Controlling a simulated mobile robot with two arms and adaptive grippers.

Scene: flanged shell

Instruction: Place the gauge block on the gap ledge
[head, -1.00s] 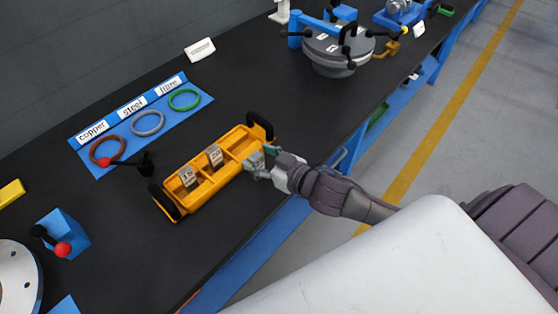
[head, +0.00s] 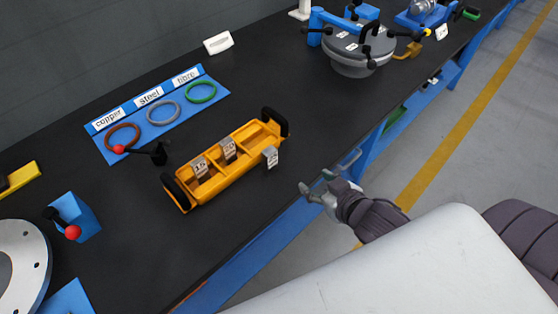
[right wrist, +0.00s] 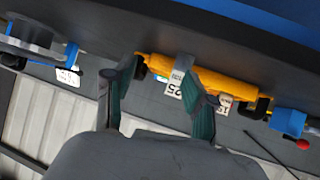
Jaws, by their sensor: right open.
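A grey numbered block (head: 270,156) shows at the front right part of the orange tray (head: 190,207); I cannot tell whether it rests on the tray's edge or just in front. Two more grey blocks, one (head: 200,167) and another (head: 228,150), stand in the tray. My right gripper (head: 313,192) is open and empty, apart from the tray, over the table's front edge. In the right wrist view its fingers (right wrist: 160,95) are spread, with a block marked 25 (right wrist: 189,94) beyond them. I cannot make out the gap ledge. My left gripper is out of view.
A blue board (head: 160,110) with copper, steel and fibre rings lies behind the tray. A round grey flanged vessel (head: 352,60) stands at the back right. A blue block with a red-knobbed lever (head: 80,215) is at left. The black table is clear between tray and vessel.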

